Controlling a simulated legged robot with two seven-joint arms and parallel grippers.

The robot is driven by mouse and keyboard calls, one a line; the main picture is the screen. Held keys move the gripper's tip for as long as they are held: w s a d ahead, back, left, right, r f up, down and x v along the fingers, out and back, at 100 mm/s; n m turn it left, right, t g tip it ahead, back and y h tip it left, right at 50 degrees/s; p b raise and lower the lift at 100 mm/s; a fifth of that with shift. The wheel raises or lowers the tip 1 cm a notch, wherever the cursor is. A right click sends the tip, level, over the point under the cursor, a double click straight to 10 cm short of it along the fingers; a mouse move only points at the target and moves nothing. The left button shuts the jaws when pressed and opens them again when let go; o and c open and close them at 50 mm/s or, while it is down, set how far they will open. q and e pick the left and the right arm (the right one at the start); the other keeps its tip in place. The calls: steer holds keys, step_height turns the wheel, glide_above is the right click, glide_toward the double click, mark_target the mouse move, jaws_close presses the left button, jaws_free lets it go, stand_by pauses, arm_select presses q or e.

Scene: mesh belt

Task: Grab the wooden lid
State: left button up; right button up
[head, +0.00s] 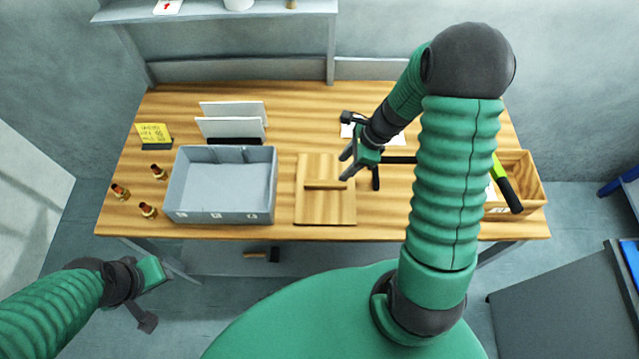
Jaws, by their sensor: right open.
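The wooden lid (318,210) lies flat on the wooden table, right of the grey bin. It is a square board with a bar handle (325,184) across its middle. My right gripper (360,174) is open, with its fingers just right of the lid. One finger reaches over or beside the right end of the handle; I cannot tell if it touches. My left gripper (152,297) hangs off the table's front left side, away from the lid, with its fingers apart and nothing between them.
A grey bin (218,217) stands left of the lid, with white panels (233,127) behind it. Several copper-coloured fittings (148,210) and a yellow note (154,133) are at the left. A wooden box (528,177) with a green-and-black tool (507,188) sits at the right end.

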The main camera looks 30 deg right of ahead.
glide_toward(326, 183)
step_height(326, 183, down, 2)
steer(key=shift+f, duration=0.1)
steer(key=shift+w+a+f, duration=0.2)
steer(key=shift+w+f, duration=0.75)
steer(key=shift+f, duration=0.2)
steer(key=a+f+p, duration=0.1)
steer(key=a+f, duration=0.1)
steer(key=f, duration=0.1)
steer(key=shift+a+f, duration=0.1)
steer(key=shift+a, duration=0.1)
steer(key=shift+s+a+f, duration=0.1)
steer(key=shift+a+f, duration=0.05)
steer(key=shift+f, duration=0.1)
steer(key=shift+w+f, duration=0.15)
steer(key=shift+w, duration=0.05)
steer(key=shift+c, duration=0.8)
steer(key=shift+w+d, duration=0.1)
steer(key=shift+d, duration=0.25)
steer(key=c, duration=0.5)
jaws_close()
arm_select(q)
steer(key=shift+w+d+r, duration=0.25)
steer(key=shift+w+r, duration=0.2)
arm_select(e)
steer(key=shift+a, duration=0.15)
